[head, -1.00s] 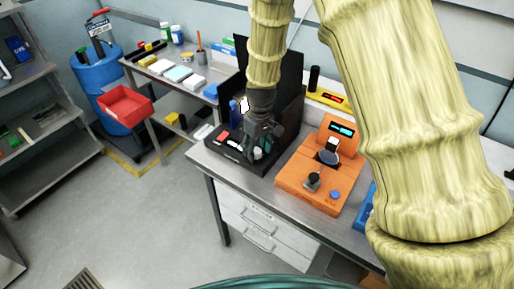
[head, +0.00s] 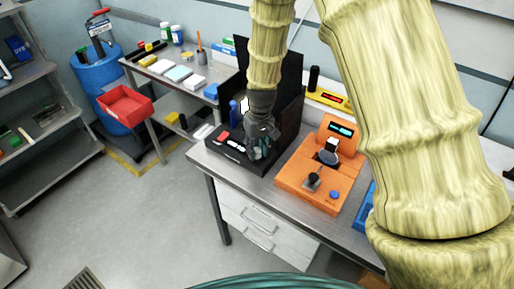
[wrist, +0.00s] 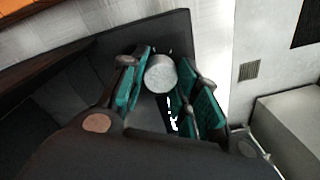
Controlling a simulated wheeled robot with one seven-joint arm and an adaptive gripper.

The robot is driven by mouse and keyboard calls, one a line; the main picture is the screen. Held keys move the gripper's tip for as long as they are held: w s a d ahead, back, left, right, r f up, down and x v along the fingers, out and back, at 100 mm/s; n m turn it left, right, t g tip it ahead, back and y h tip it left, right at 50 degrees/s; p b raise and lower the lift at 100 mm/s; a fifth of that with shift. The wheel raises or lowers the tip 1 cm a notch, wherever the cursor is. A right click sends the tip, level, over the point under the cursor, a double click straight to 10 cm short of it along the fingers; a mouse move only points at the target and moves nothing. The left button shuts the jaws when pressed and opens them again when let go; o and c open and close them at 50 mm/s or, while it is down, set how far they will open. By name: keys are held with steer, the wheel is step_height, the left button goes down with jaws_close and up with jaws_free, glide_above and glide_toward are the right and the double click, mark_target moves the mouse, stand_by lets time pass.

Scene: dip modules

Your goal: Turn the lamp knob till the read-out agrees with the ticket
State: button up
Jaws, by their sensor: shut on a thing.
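My gripper (head: 262,152) reaches down to the front right of a black module (head: 222,152) on the bench. In the wrist view its teal-padded fingers (wrist: 162,90) are shut on a pale grey round knob (wrist: 161,74), one pad on each side. The fingers mostly hide the knob in the head view. White marks, perhaps the read-out (head: 236,144), show on the module's base beside the gripper, too small to read. A small white slip, perhaps the ticket (head: 244,105), shows at the module's back panel; its writing is not legible.
An orange module (head: 318,185) with a lit cyan display (head: 341,130) and a black knob stands just right. A yellow unit (head: 328,98) with a red display is behind. A blue item (head: 365,208) lies farther right. A side table (head: 190,85) with small boxes stands at left.

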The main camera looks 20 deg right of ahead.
mark_target(259, 150)
steer(key=o, duration=1)
steer(key=shift+o, duration=0.2)
steer(key=shift+r, duration=0.1)
step_height(259, 150, up, 12)
steer(key=shift+d, duration=0.4)
